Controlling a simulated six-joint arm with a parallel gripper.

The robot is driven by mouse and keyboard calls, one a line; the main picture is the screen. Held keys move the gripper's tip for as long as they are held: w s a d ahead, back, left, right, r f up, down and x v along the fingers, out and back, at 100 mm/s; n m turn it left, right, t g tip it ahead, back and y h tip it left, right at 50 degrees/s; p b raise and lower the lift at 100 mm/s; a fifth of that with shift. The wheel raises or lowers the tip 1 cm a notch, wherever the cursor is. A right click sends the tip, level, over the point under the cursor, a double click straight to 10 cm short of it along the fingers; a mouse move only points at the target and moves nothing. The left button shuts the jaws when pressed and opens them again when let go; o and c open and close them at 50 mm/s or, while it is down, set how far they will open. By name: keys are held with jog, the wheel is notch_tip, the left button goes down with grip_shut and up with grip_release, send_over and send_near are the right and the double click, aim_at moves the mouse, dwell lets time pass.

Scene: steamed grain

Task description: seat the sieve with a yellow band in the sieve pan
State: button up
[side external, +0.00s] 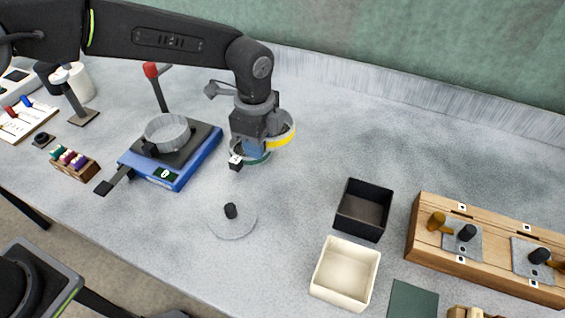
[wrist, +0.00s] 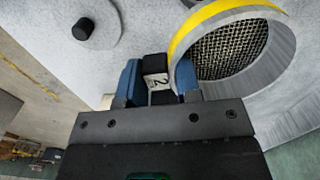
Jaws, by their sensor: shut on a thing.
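The yellow-banded sieve (side external: 284,136) is a round metal ring; its wire mesh shows in the wrist view (wrist: 222,50). My gripper (side external: 237,160) is shut on the sieve's black tab, marked 2 (wrist: 157,80), between blue fingers. The sieve is partly hidden behind my gripper in the side view; its exact height above the table is hard to tell. A round grey metal pan (side external: 167,130), likely the sieve pan, sits on the black top of a blue device (side external: 183,176), left of my gripper and apart from the sieve. It has a black tab at its front.
A round lid with a black knob (side external: 232,222) lies in front of my gripper. A red-topped post (side external: 155,85) stands behind the blue device. A black box (side external: 362,209), a cream box (side external: 345,272) and a wooden rack (side external: 490,245) stand to the right. The table behind them is clear.

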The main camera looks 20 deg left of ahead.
jog(key=shift+n, duration=0.6)
jog(key=a+r, duration=0.1)
jog(key=a, duration=0.2)
jog(key=a+r, duration=0.1)
jog(key=a, duration=0.3)
jog(key=a+r, duration=0.1)
jog(key=a, duration=0.3)
jog(key=shift+s+r, duration=0.15)
jog(key=shift+r, duration=0.05)
jog(key=shift+s+a+f+n, duration=0.5)
jog(key=shift+s+a, duration=0.4)
jog(key=shift+a, duration=1)
jog(key=shift+s+a+f+n, duration=0.3)
jog(key=shift+s+a+f, duration=0.4)
jog(key=shift+a, duration=1.15)
jog(key=shift+s+a+f+n, duration=0.4)
jog(key=shift+s+a, duration=0.65)
jog(key=shift+a, duration=0.85)
jog(key=shift+f, duration=0.85)
jog(key=o, duration=1.4)
